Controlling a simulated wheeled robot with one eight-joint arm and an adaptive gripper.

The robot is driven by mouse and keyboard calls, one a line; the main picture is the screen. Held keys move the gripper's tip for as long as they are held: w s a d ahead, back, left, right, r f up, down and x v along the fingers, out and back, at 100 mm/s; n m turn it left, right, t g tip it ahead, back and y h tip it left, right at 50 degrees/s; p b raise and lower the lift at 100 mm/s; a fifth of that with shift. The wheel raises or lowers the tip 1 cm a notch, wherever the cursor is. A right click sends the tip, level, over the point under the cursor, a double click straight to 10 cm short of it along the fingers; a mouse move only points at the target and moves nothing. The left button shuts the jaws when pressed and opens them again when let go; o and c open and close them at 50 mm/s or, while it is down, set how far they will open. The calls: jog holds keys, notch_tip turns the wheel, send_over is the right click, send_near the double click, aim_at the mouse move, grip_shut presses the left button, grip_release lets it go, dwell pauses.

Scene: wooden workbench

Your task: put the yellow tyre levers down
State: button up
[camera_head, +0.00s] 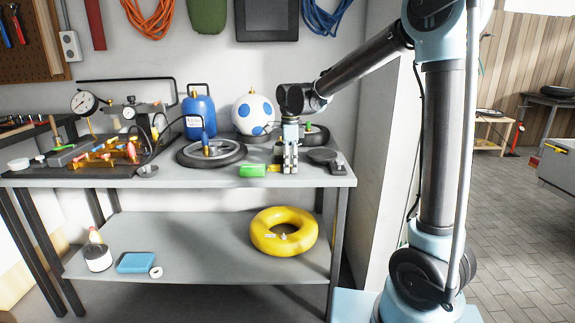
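My gripper (290,169) points straight down over the front right part of the workbench top (215,181). Its two fingers are close together. A small yellow piece, which I take to be the yellow tyre levers (273,168), sticks out to the left at fingertip height. The fingers appear shut on it and hide the rest. The tips are at or just above the bench top; the exact gap is too small to tell.
A black wheel (211,154) lies further left, and a dark round disc (322,156) is close on the right. A ball (253,113) and a blue canister (198,113) stand behind. A yellow ring (284,232) lies on the lower shelf.

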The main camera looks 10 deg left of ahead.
jog(key=shift+r, duration=0.1)
notch_tip(320, 180, up, 12)
dwell(0.5)
jog(key=s+d+f+n, duration=0.2)
jog(key=s+d+n, duration=0.1)
jog(key=d, duration=0.6)
jog(key=s+d+f+n+t, duration=0.1)
jog(key=s+d+n, duration=0.15)
jog(key=d, duration=0.65)
jog(key=s+d+f+n, duration=0.2)
jog(key=s+d, duration=0.1)
jog(key=d, duration=0.6)
jog(key=s+d+f+n+t, duration=0.1)
jog(key=s+d+f+n, duration=0.7)
jog(key=s+d+f, duration=0.4)
jog(key=s+f, duration=0.3)
jog(key=f, duration=0.1)
jog(key=shift+d, duration=0.25)
jog(key=shift+w+f, duration=0.1)
